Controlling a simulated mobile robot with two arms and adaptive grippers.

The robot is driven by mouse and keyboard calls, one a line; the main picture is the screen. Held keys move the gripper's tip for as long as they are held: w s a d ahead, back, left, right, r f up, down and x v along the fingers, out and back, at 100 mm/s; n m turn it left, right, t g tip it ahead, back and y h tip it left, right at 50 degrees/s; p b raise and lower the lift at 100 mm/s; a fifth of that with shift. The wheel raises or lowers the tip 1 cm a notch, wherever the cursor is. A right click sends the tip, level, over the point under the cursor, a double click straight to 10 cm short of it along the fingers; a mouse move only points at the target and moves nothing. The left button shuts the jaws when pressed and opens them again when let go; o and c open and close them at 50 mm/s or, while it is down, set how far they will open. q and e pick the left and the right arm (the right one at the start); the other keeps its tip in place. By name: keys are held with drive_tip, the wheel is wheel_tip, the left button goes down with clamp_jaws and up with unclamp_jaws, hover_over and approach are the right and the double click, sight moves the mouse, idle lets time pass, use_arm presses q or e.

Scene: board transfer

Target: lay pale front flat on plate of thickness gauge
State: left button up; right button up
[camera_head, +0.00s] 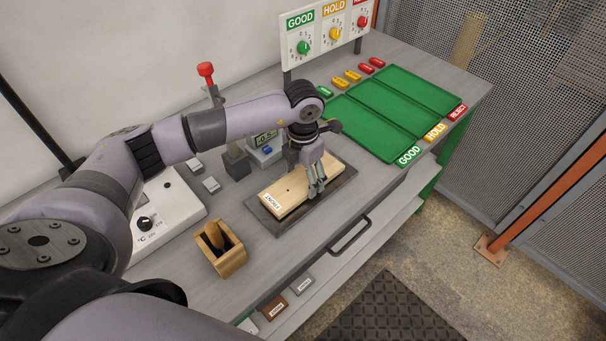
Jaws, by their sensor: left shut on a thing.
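The pale front (284,197) is a light wooden board with a small hole and a white label at its near left end. It lies level over the dark plate (333,192), with the plate's rim showing around it. I cannot tell whether it rests on the plate or is just above it. The thickness gauge (266,142), with a small display and a blue button, stands behind the plate, partly hidden by my arm. My left gripper (316,186) points down, shut on the board's right part. My right gripper is not in view.
Green trays (392,108) marked GOOD, HOLD and REJECT lie at the right, below a dial panel (330,32). A wooden box (220,248) stands at the front left, and a white device (160,215) is left of it. Bare bench shows around the plate.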

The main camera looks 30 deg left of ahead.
use_arm(q)
drive_tip(key=shift+f+b, duration=0.35)
drive_tip(key=shift+b, duration=0.1)
drive_tip(key=o, duration=1.4)
drive_tip(key=shift+r, duration=0.1)
wheel_tip(320, 180, up, 12)
drive_tip(key=shift+f, duration=0.1)
